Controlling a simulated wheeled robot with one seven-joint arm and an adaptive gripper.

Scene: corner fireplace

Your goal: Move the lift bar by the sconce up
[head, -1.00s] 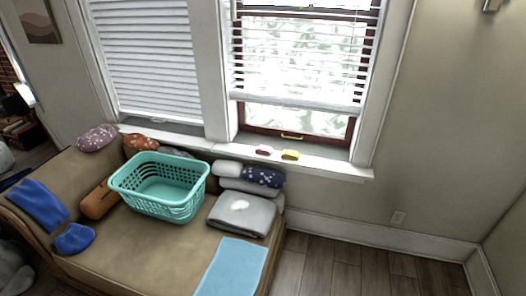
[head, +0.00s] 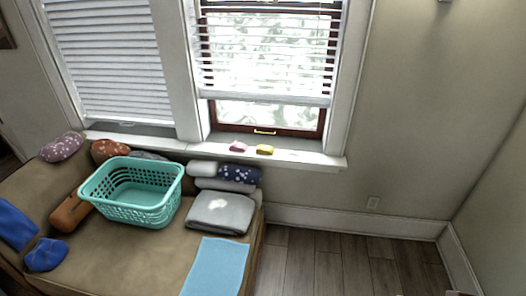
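The right window's white blind is partly lowered. Its bottom bar (head: 265,97), likely the lift bar, hangs slightly tilted across the window, with the lower glass bare below it. A piece of the sconce (head: 446,1) shows at the top edge, on the wall right of this window; most of it is cut off. The left window's blind (head: 115,65) hangs lower, with its slats closed. My gripper is not in view.
A tan couch (head: 120,262) stands below the windows, holding a teal basket (head: 135,212), pillows and folded blankets (head: 221,213). A pink and a yellow item (head: 265,149) lie on the sill (head: 310,158). Wood floor (head: 330,265) is clear to the couch's right.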

